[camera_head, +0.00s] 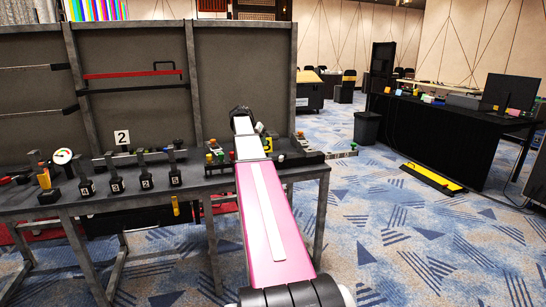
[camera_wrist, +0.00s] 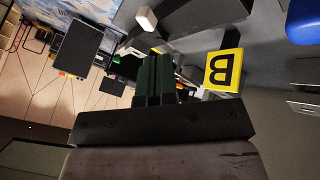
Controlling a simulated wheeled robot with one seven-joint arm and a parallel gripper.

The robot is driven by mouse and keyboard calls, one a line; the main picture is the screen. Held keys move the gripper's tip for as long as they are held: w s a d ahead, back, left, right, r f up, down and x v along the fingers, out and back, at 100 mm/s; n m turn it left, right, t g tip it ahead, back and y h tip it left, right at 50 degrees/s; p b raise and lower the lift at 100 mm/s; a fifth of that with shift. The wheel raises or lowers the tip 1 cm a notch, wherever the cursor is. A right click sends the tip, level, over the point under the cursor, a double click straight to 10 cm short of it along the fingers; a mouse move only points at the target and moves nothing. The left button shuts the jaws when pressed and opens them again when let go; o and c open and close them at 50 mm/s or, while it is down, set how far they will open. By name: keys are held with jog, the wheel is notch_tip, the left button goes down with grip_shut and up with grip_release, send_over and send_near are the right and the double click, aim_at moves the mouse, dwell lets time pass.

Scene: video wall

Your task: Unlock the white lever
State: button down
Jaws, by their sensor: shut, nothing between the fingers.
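In the wrist view, a small white block (camera_wrist: 147,19) sits at the top centre, beyond my fingertips. It may be the grip of the white lever, but I cannot tell for sure, nor whether it is locked. My gripper (camera_wrist: 153,60) shows as dark green-black fingers pressed together and empty. They are apart from the white block in the picture. A yellow sign with a black B (camera_wrist: 223,70) stands just right of the fingers. In the head view my pink and white arm reaches over the right end of the workbench (camera_head: 200,186) and hides the fingers and the lever area.
Several black handles (camera_head: 116,182) stand along the bench, with a white "2" sign (camera_head: 122,137) behind them. A gauge (camera_head: 63,156) is at the left. Dark panels (camera_head: 240,70) rise behind. A blue object (camera_wrist: 304,22) is in the wrist view's corner.

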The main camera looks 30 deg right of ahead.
aim_at(283, 157)
jog(key=shift+d+f, duration=0.1)
jog(key=shift+f, duration=0.05)
jog(key=x, duration=0.9)
jog(key=shift+d+f, duration=0.25)
jog(key=shift+f, duration=0.05)
jog(key=shift+s, duration=0.2)
